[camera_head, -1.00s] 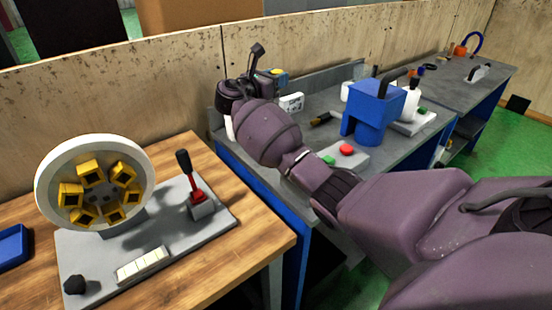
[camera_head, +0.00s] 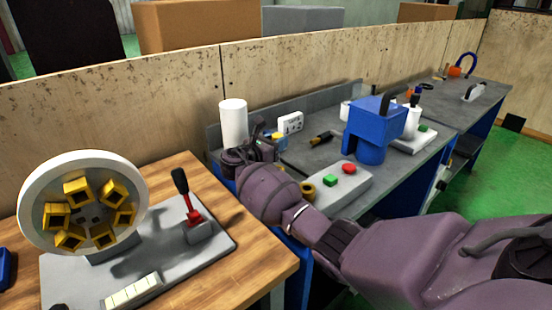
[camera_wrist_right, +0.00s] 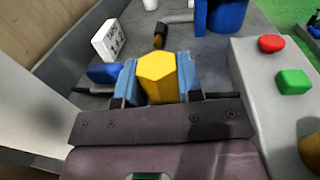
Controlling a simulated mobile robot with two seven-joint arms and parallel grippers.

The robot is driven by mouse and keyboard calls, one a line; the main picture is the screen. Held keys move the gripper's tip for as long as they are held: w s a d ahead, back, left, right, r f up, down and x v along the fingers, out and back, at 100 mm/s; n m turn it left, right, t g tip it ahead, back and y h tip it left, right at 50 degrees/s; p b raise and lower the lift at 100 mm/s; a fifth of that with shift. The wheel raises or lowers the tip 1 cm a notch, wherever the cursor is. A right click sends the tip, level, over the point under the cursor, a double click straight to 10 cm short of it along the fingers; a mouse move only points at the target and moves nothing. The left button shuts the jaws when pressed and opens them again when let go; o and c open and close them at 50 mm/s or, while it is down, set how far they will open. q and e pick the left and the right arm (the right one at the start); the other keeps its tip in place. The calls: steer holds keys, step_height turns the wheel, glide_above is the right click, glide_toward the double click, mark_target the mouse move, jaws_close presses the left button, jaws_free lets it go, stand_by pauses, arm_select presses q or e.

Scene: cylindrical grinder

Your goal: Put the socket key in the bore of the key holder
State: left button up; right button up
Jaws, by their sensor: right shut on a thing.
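My right gripper (camera_head: 268,143) is beside the white cylinder at the left end of the grey bench. In the right wrist view its blue fingers (camera_wrist_right: 160,82) are shut on a yellow six-sided piece (camera_wrist_right: 158,76), which I take for the socket key. Its lower part is hidden by the gripper. A brass ring with a dark centre (camera_head: 307,190) is at the near left end of the grey button box, apart from the gripper and to its lower right. It may be the key holder's bore; I cannot tell for sure. My left gripper is not in view.
The grey box (camera_head: 341,190) carries a red and a green button. A white cylinder (camera_head: 233,126), a white socket block (camera_head: 290,122), a dark yellow-ended tool (camera_head: 321,138) and a blue machine (camera_head: 374,130) stand around. A wooden table (camera_head: 262,262) with a yellow-jawed chuck is at left.

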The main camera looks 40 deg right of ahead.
step_height(320, 180, down, 5)
steer(key=shift+f+b, duration=0.1)
steer(key=shift+b, duration=0.6)
steer(key=shift+f, duration=0.25)
steer(key=shift+r, duration=0.15)
steer(key=o, duration=0.8)
steer(key=shift+o, duration=0.7)
